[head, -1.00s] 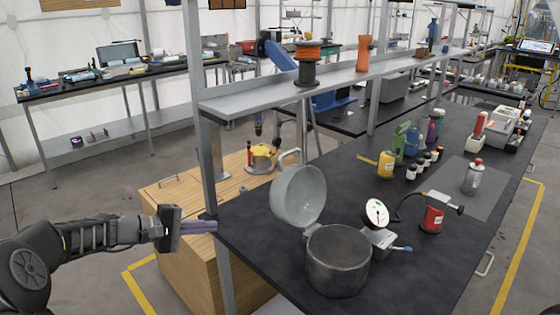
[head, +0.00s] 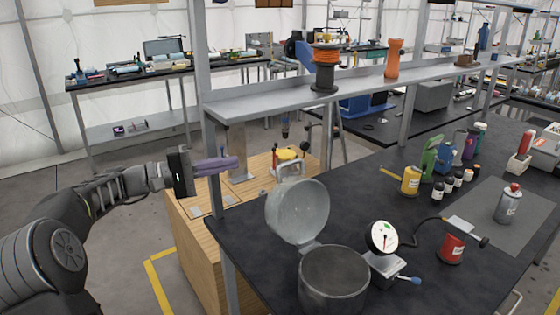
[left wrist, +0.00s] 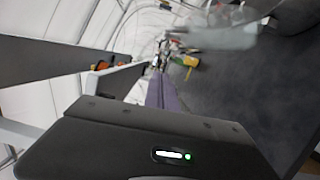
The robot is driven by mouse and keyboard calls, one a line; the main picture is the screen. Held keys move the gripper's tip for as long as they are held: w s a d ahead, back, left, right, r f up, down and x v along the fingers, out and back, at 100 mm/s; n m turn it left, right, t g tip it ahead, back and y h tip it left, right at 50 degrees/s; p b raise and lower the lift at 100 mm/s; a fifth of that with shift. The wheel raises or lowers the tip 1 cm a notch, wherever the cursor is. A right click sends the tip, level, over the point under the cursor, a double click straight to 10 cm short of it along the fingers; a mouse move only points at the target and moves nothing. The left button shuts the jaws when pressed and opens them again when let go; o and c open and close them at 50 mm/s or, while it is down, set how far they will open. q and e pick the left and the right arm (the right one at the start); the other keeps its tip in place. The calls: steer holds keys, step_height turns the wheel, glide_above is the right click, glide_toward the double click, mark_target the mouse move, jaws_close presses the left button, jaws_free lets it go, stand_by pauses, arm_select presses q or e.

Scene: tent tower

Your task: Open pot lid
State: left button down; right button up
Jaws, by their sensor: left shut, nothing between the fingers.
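The grey metal pot (head: 334,282) stands on the black bench near its front. Its lid (head: 298,211) is hinged open and stands tilted upright at the back left of the pot, with a loop handle (head: 290,168) at its upper edge. My left gripper (head: 236,162) is to the left of the lid, apart from it, with its purple fingers shut and empty by the shelf post. In the left wrist view the purple fingers (left wrist: 161,90) show together, and the blurred lid (left wrist: 225,32) is at the top right. My right gripper is not in view.
A dial gauge (head: 382,237) stands just right of the pot, and a red canister (head: 452,247) is farther right. The metal shelf (head: 290,97) with its post runs above the bench (head: 258,235). A wooden cabinet (head: 200,262) stands at the bench's left end.

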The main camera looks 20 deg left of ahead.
arm_select(q)
steer(key=w+d+p, duration=0.4)
steer(key=w+d, duration=0.1)
steer(key=d, duration=0.5)
steer(key=shift+w+d+r, duration=0.15)
steer(key=shift+d+r, duration=0.1)
steer(key=shift+d, duration=0.1)
stand_by(0.3)
steer(key=s+d+r+m+b, duration=0.3)
steer(key=d+b, duration=0.3)
steer(key=b, duration=0.3)
steer(key=shift+s+d+m+y, duration=0.2)
steer(key=shift+s+m+y, duration=0.2)
steer(key=shift+m, duration=0.1)
